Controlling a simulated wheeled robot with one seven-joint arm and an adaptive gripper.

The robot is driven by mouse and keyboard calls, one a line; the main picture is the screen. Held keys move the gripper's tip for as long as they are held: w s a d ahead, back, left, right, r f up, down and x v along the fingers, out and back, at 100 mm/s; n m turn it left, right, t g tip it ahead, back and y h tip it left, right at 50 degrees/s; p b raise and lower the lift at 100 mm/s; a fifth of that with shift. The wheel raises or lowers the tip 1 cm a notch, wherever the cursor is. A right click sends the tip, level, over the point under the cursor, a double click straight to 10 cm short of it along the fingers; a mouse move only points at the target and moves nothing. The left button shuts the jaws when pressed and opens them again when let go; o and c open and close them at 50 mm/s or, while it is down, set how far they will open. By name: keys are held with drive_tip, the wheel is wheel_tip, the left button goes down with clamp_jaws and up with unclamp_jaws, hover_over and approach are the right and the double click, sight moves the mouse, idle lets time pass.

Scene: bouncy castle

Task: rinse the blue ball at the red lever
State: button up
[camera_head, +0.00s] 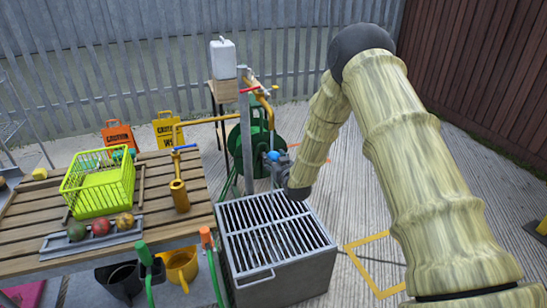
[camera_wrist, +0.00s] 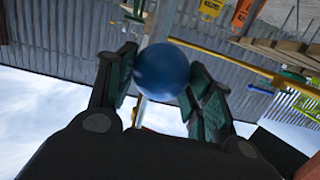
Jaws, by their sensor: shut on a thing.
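The blue ball (camera_wrist: 162,71) is between the two fingers of my gripper (camera_wrist: 165,85) in the wrist view. My gripper is shut on it. In the head view the ball (camera_head: 272,156) shows small at the tip of my gripper (camera_head: 276,160), above the back of a grated steel basin. The red lever (camera_head: 249,89) sits on the yellow pipework (camera_head: 264,105) at the top of a grey post, higher than the ball and slightly left. I cannot tell whether the ball is directly under an outlet. No water is visible.
The grated basin (camera_head: 275,280) stands before the post. A slatted table (camera_head: 150,205) at left holds a lime crate (camera_head: 75,200), a tray of balls (camera_head: 55,245) and a yellow blue-handled valve (camera_head: 180,192). A green hose reel (camera_head: 240,148) stands behind the post.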

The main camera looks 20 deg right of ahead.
drive_tip(key=s+a, duration=0.2)
drive_tip(key=s, duration=0.4)
drive_tip(key=shift+a+p, duration=0.25)
drive_tip(key=shift+p, duration=0.05)
idle(0.3)
idle(1.0)
drive_tip(key=s+a+r+p, duration=0.2)
drive_tip(key=s+r, duration=0.2)
drive_tip(key=shift+s, duration=0.4)
idle(0.5)
idle(0.4)
